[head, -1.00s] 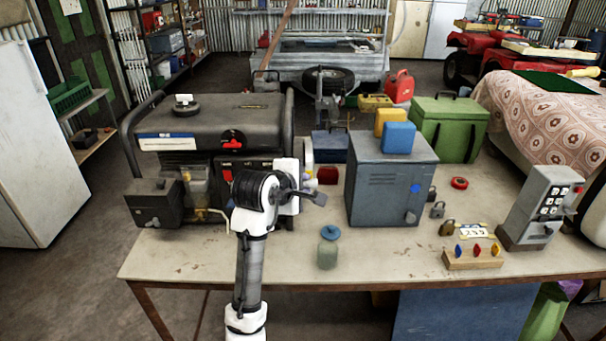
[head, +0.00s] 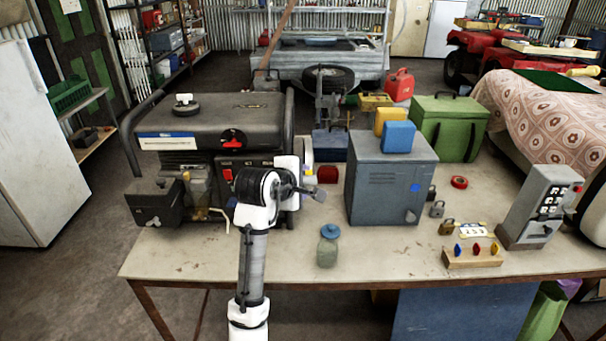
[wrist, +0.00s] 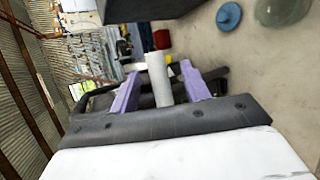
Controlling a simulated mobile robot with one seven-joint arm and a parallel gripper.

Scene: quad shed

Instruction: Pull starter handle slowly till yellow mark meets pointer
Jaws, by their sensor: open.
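The generator (head: 240,108) with its black tank and frame stands at the left of the workbench. My gripper is at that end, mostly hidden in the head view. In the wrist view my gripper (wrist: 160,70) is open, its two purple fingers apart. A pale grey cylinder (wrist: 157,66) shows between them, seemingly without contact; I cannot tell whether it is the starter handle. The yellow mark and pointer cannot be made out.
A grey metal cabinet (head: 388,185) stands just right of my gripper. A red object (head: 327,174) lies between generator and cabinet. The bench (head: 378,252) is bare around the jar.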

